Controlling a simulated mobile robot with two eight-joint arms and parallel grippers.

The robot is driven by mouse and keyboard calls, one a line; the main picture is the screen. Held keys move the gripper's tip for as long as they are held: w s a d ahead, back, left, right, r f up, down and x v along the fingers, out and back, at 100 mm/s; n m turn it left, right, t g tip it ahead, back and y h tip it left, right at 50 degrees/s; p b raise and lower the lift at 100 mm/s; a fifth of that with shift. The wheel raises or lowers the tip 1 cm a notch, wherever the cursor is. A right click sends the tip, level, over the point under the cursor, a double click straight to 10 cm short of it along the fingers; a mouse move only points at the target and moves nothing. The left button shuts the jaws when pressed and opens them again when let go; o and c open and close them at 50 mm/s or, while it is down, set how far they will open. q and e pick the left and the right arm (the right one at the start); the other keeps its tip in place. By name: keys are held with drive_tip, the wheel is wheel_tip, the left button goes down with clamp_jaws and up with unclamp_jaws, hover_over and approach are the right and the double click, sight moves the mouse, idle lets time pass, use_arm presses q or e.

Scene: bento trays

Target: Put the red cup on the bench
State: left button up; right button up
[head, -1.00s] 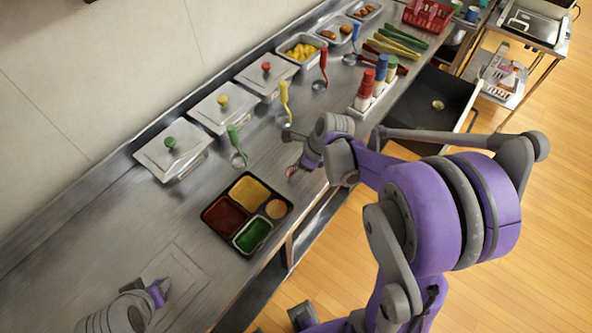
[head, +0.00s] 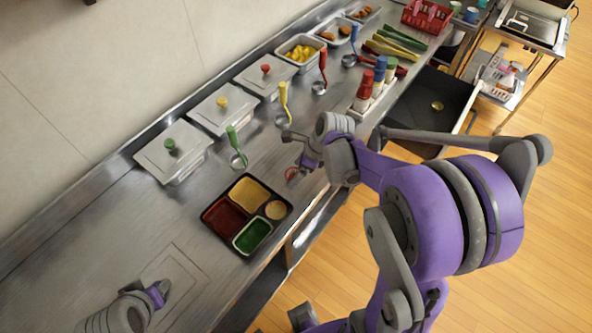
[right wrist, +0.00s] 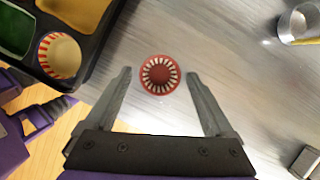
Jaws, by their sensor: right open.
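The red cup (head: 292,174) sits on the steel bench (head: 190,215), just right of the bento tray (right wrist: 86,62). In the right wrist view the red cup (right wrist: 159,75) is seen from above, round with a white-patterned rim. My right gripper (head: 302,165) is open above it. In the wrist view its fingers (right wrist: 159,76) stand apart on either side of the cup, with a gap on both sides. My left gripper (head: 161,292) is low over the left part of the bench; its jaws are too small to read.
Lidded containers (head: 173,158), coloured ladles (head: 237,150) and squeeze bottles (head: 365,88) stand along the bench. The bench left of the tray is clear.

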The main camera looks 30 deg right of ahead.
drive_tip(key=p+v, duration=0.1)
drive_tip(key=v, duration=0.9)
drive_tip(key=s+a+n+t+h, duration=0.1)
drive_tip(key=s+a+n, duration=0.4)
drive_tip(key=n, duration=0.8)
drive_tip(key=s+a+n+t+h, duration=0.1)
drive_tip(key=s+a+n, duration=0.4)
drive_tip(key=n, duration=0.9)
drive_tip(key=shift+s+f+h, duration=0.45)
drive_tip(key=shift+s+h, duration=0.05)
drive_tip(key=shift+h, duration=0.1)
